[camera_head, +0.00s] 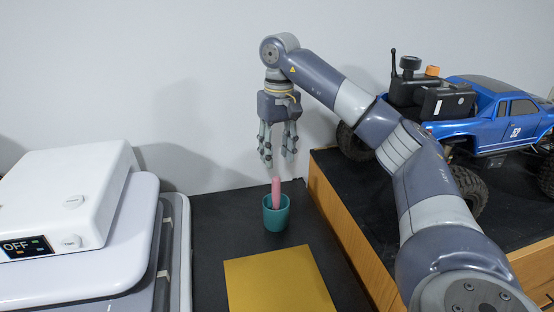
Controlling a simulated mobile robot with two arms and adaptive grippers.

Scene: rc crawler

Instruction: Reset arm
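My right arm comes in from the lower right and reaches up and back toward the wall. Its gripper (278,148) points down above a teal cup (275,218). The fingers are spread apart, with nothing between them. A pink stick-like object (276,190) stands upright in the cup, its top a little below the fingertips and apart from them. My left gripper is not in view.
A white device with an "OFF" display (66,205) stands at the left. A yellow mat (280,282) lies in front of the cup. A blue toy truck (500,120) and a black controller (430,98) sit on a raised wooden-sided platform (345,232) at the right.

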